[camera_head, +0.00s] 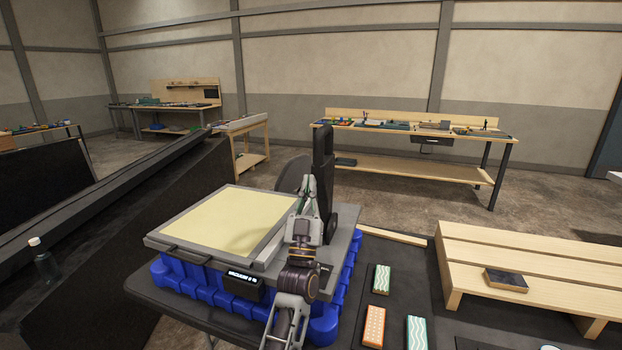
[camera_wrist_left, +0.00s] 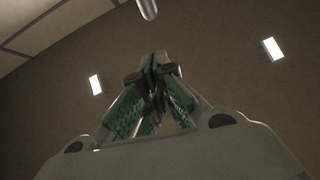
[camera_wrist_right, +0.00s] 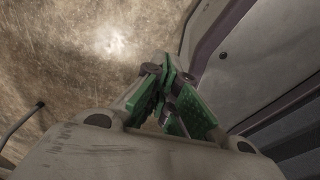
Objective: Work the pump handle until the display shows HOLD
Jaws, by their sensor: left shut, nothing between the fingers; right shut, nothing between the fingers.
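The press-like unit has a cream top in a grey frame (camera_head: 220,222) on a blue ribbed base (camera_head: 190,280). Its small black display (camera_head: 243,279) on the front shows white text that seems to read VACUUM and a small number. A tall black upright part (camera_head: 324,165) stands at its right rear; I cannot tell whether it is the pump handle. My left gripper (camera_head: 309,182) is raised, shut and empty, in front of this upright; contact is unclear. In the left wrist view its fingers (camera_wrist_left: 155,75) meet below a pale rod end (camera_wrist_left: 147,9). My right gripper (camera_wrist_right: 167,75) is shut and empty.
Patterned blocks, orange (camera_head: 374,326) and green (camera_head: 381,279), lie on the dark surface right of the unit. A slatted wooden stand (camera_head: 520,260) is further right, with a dark block (camera_head: 506,280) on it. A bottle (camera_head: 44,262) stands at left.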

